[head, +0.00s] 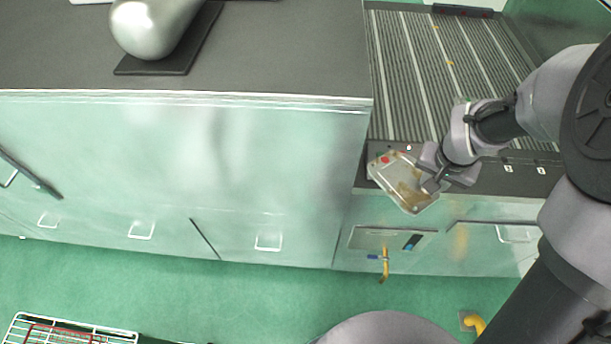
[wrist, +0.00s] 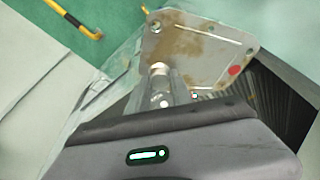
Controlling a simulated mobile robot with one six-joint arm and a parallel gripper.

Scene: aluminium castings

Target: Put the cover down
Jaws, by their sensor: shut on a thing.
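The cover (head: 401,183) is a flat, light metal plate with rounded corners, brown stains and a red dot near one corner. My gripper (head: 434,184) is shut on its right side in the head view and holds it in front of the machine's front edge, tilted. In the wrist view the cover (wrist: 200,48) extends ahead of my gripper (wrist: 160,75), with holes at its corners and the red dot at right. The fingertips are partly hidden against the cover.
A ribbed grey bed (head: 405,75) lies behind the arm. A dark worktop (head: 290,50) at left bears a rounded metal casting (head: 150,25) on a black mat. Cabinet fronts with handles stand below. A wire basket (head: 70,328) is at bottom left. Green floor is clear between.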

